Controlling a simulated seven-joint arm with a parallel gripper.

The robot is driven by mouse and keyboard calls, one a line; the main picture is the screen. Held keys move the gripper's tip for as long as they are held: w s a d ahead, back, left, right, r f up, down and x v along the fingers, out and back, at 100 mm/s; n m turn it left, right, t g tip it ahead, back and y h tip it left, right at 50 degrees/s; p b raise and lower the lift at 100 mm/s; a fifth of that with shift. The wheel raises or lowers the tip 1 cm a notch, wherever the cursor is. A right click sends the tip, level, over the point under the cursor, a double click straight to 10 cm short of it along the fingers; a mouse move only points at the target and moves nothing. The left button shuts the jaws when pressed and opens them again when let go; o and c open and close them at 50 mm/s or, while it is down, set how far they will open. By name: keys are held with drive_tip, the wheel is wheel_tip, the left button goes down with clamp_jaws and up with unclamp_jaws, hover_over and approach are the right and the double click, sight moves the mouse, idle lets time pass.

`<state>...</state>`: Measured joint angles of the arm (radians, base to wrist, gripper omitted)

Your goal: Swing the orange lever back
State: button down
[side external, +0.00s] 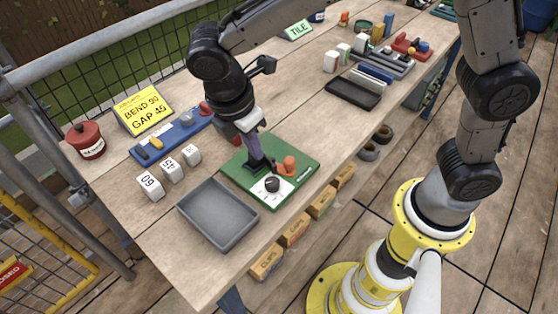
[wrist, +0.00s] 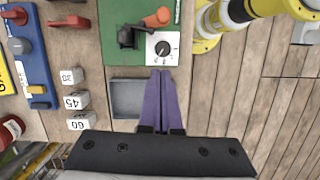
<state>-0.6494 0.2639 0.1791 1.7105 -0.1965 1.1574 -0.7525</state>
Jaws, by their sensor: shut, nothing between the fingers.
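The orange lever (side external: 289,164) stands on a green board (side external: 303,180), beside a white dial card (side external: 263,191) with a black knob (side external: 271,184). In the wrist view the lever (wrist: 158,17) lies at the top, joined to or touching a dark fixture (wrist: 127,37); I cannot tell which. My gripper (side external: 256,157) points down over the board, with its purple fingers together and nothing between them. In the wrist view the fingertips (wrist: 161,73) show just below the dial card, apart from the lever. In the side view the fingers partly hide the dark fixture.
A grey tray (side external: 235,235) sits at the table's front, beside white number blocks (side external: 171,169). A blue rack (side external: 170,136), a yellow sign (side external: 146,109) and a red pot (side external: 86,141) stand behind. A black tray (side external: 353,92) lies farther right, past bare tabletop.

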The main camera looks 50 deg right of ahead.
sight(271, 180)
drive_tip(key=x, duration=1)
drive_tip(key=shift+d+f, duration=0.15)
drive_tip(key=shift+d, duration=0.1)
drive_tip(key=shift+s+d, duration=0.1)
drive_tip(key=shift+d, duration=1.65)
